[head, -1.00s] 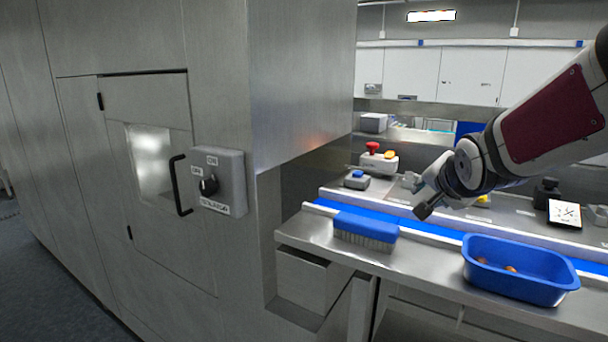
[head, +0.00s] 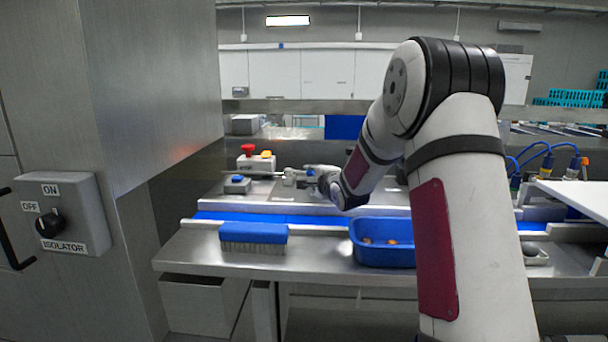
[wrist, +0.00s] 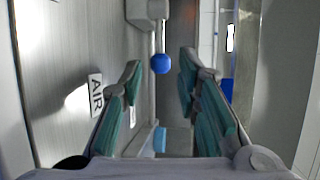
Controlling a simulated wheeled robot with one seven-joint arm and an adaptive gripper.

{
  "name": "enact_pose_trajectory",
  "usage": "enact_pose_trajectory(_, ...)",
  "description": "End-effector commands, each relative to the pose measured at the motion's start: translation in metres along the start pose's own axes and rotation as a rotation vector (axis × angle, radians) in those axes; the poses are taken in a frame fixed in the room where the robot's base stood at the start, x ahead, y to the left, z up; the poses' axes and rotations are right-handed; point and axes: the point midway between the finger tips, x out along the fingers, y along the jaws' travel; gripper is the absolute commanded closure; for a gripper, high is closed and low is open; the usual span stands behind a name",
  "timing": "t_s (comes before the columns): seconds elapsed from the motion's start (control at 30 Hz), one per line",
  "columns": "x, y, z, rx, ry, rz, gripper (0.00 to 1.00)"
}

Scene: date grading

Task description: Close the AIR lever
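The AIR lever (wrist: 161,63) shows in the wrist view as a thin rod with a blue ball knob, running from a light housing at the top. The AIR label (wrist: 96,94) is on the metal panel to its left. My gripper (wrist: 162,72) is open, with its green-padded fingers on either side of the knob in the picture. I cannot tell whether the knob is between the fingertips or beyond them; no contact shows. In the head view my gripper (head: 297,177) is small, over the back of the bench, and the lever cannot be made out clearly.
A box with red and orange buttons (head: 256,162) and a blue-button box (head: 237,184) stand left of my gripper. A blue brush (head: 253,236) and blue tub (head: 381,255) lie in front. The cabinet with the isolator switch (head: 64,213) is at left.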

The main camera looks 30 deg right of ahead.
Motion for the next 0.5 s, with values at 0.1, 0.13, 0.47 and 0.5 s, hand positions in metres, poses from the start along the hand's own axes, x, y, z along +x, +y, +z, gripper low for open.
enact_pose_trajectory(0.1,0.025,0.001,0.001,-0.001,-0.001,0.000,0.70)
enact_pose_trajectory(0.13,0.031,0.001,0.001,-0.002,-0.002,0.001,0.70)
enact_pose_trajectory(0.47,0.075,0.000,0.000,-0.002,0.000,0.000,0.70)
enact_pose_trajectory(0.5,0.078,0.000,0.000,-0.001,0.000,0.000,0.70)
